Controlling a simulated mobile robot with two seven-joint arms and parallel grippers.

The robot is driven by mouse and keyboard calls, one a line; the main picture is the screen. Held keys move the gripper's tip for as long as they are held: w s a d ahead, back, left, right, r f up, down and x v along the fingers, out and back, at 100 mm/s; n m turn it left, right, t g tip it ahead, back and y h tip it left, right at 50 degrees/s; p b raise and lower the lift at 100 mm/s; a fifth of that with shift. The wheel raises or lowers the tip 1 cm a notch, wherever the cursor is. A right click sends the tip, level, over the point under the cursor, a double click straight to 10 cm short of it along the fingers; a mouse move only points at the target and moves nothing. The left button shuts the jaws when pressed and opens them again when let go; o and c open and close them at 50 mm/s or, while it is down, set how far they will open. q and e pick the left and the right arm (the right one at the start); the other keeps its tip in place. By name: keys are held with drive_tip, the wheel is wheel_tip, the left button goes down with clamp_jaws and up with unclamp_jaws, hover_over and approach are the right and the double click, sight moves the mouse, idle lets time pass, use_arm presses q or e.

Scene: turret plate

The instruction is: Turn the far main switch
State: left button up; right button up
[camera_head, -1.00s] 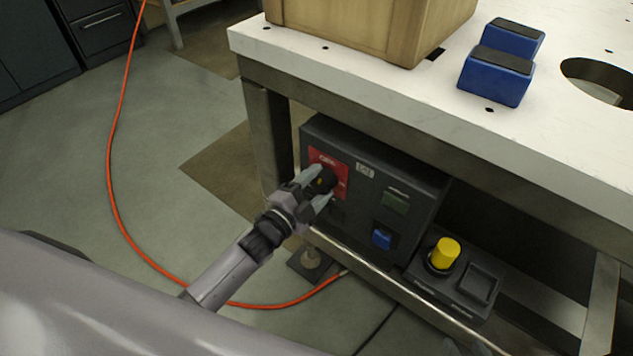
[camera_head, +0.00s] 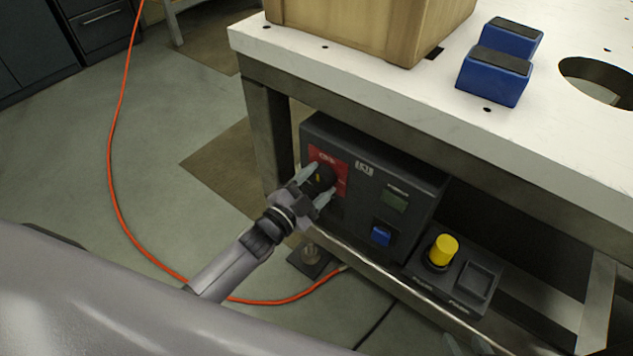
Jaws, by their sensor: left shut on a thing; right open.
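The main switch (camera_head: 321,178) is a black rotary knob with a small yellow mark, on a red plate (camera_head: 328,158). It sits at the left of the front of a dark control box (camera_head: 365,205) under the table. My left gripper (camera_head: 318,187) is shut on the knob, one finger above it and one below. The fingers hide part of the knob and the lower part of the red plate.
The control box also carries a small green display (camera_head: 395,202) and a blue button (camera_head: 381,235). A pedestal with a yellow knob (camera_head: 444,249) stands beside it. The table top (camera_head: 400,95) overhangs the box. An orange cable (camera_head: 112,190) lies on the floor.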

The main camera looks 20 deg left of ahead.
use_arm(q)
drive_tip(key=o, duration=1.1)
drive_tip(key=shift+c, duration=0.2)
drive_tip(key=p+v, duration=0.1)
drive_tip(key=v, duration=0.6)
drive_tip(key=shift+s+r, duration=0.1)
drive_tip(key=shift+s, duration=0.05)
drive_tip(key=s+a+r+n+g+y+p, duration=0.1)
drive_tip(key=s+r+n+g+y+p, duration=0.1)
drive_tip(key=s+n+p, duration=0.3)
drive_tip(key=s+a+r+n+g+y+p, duration=0.1)
drive_tip(key=s+n+g+p, duration=0.3)
drive_tip(key=s, duration=0.8)
drive_tip(key=shift+s+r+n+g+y+p, duration=0.35)
drive_tip(key=shift+r+n+y+p, duration=0.15)
drive_tip(key=shift+n+p, duration=0.15)
